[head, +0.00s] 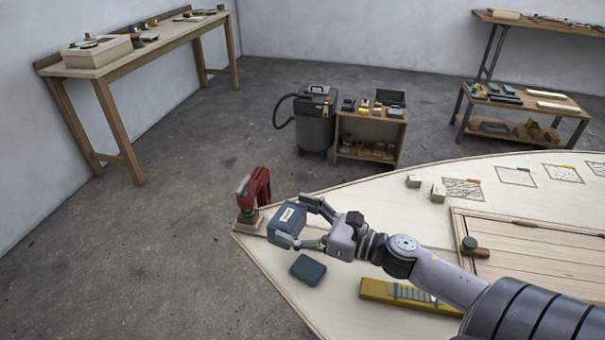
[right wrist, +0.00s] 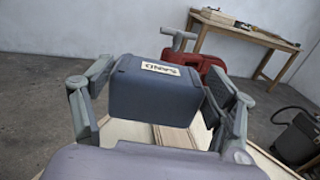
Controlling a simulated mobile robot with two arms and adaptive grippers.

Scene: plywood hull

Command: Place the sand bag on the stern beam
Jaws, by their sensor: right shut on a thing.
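The sand bag (head: 286,222) is a dark blue block with a white label reading SAND. My right gripper (head: 304,225) is shut on it, with one finger on each side. In the right wrist view the bag (right wrist: 155,90) sits level between the fingers (right wrist: 160,105). It is over the left end of the plywood hull (head: 345,205); I cannot tell whether it touches the wood. A wooden strip at that end, beside the red clamp, may be the stern beam; the bag and gripper partly hide it. My left gripper is not in view.
A red clamp (head: 258,187) stands at the hull's tip, close beside the bag. A dark blue block (head: 307,269) and a yellow level-like tool (head: 405,296) lie on the hull nearer me. Small wood blocks (head: 438,193) lie farther right. Open floor is at left.

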